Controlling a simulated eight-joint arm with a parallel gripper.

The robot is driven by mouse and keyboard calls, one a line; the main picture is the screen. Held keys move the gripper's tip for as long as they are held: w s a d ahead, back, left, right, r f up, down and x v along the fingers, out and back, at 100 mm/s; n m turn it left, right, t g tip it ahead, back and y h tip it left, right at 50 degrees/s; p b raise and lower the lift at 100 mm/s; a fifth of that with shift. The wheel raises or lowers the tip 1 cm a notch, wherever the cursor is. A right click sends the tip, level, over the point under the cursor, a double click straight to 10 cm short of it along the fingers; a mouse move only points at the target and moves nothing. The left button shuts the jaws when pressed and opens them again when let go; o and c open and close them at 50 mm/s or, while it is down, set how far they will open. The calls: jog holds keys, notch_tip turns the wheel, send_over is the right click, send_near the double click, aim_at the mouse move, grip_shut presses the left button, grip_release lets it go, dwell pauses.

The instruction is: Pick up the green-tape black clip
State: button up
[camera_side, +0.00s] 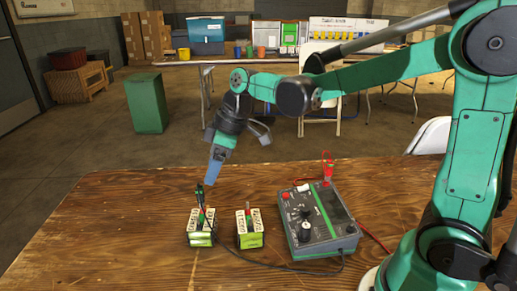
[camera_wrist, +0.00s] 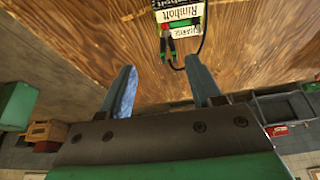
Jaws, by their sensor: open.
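The black clip with green tape (camera_side: 200,197) stands upright at the left green-and-white battery (camera_side: 201,232), and a black cable runs from it to the charger. In the wrist view the clip (camera_wrist: 172,47) shows in front of the labelled battery (camera_wrist: 187,17), beyond the gap between my fingers. I cannot tell how its jaws meet the battery. My gripper (camera_side: 213,180) is above the table, a little up and right of the clip in the side view. In the wrist view my gripper (camera_wrist: 163,85) has its two blue fingers apart with nothing between them.
A second battery (camera_side: 249,229) stands right of the first. The grey-green charger (camera_side: 318,222) is further right, with a red clip (camera_side: 327,167) upright at its back. The wooden table (camera_side: 110,230) is clear at left. The black cable crosses the front of the table.

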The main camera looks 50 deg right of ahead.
aim_at(200, 187)
jog(key=shift+w+a+f, duration=0.1)
jog(key=shift+w+a, duration=0.05)
jog(key=shift+a, duration=0.55)
jog(key=shift+w+a+f, duration=0.15)
jog(key=shift+f, duration=0.15)
jog(key=shift+x, duration=2.35)
grip_shut()
